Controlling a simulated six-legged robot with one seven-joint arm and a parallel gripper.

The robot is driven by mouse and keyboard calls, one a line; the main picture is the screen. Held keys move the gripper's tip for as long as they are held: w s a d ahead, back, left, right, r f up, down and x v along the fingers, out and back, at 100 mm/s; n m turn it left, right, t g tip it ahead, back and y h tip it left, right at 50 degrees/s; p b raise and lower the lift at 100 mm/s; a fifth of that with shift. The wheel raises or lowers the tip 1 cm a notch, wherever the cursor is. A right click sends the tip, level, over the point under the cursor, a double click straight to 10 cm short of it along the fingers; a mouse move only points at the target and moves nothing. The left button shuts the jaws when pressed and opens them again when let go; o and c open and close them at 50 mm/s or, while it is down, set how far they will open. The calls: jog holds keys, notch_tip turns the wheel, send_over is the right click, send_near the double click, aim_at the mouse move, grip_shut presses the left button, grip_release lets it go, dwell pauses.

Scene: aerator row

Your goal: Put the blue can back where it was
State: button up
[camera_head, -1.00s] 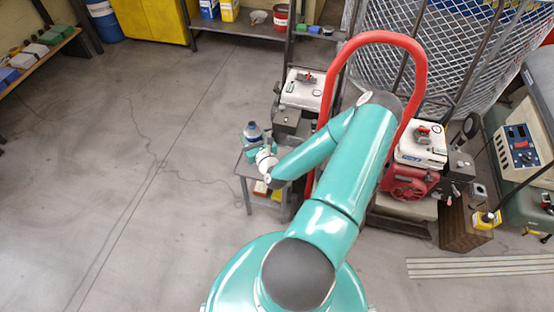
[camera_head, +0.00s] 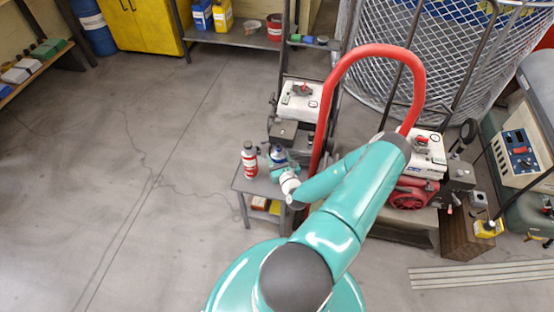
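The blue can (camera_head: 278,153) has a dark blue body with a pale band. It is upright at the right back part of a small grey side table (camera_head: 240,184). My gripper (camera_head: 279,164) is at the can's near side, shut on it; the fingers partly hide its lower part. I cannot tell whether the can's base touches the table top. A red and white can (camera_head: 249,160) stands upright on the table to the left of the blue can, apart from it.
A red-handled hand truck (camera_head: 421,80) stands just right of the table. A white-topped engine (camera_head: 300,100) is behind it. The table's lower shelf holds small yellow and red boxes (camera_head: 260,204). The floor to the left is open.

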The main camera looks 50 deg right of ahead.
jog(key=shift+w+f, duration=0.1)
jog(key=shift+f, duration=0.8)
jog(key=shift+f, duration=0.15)
jog(key=o, duration=1)
jog(key=shift+o, duration=0.2)
jog(key=v, duration=1.2)
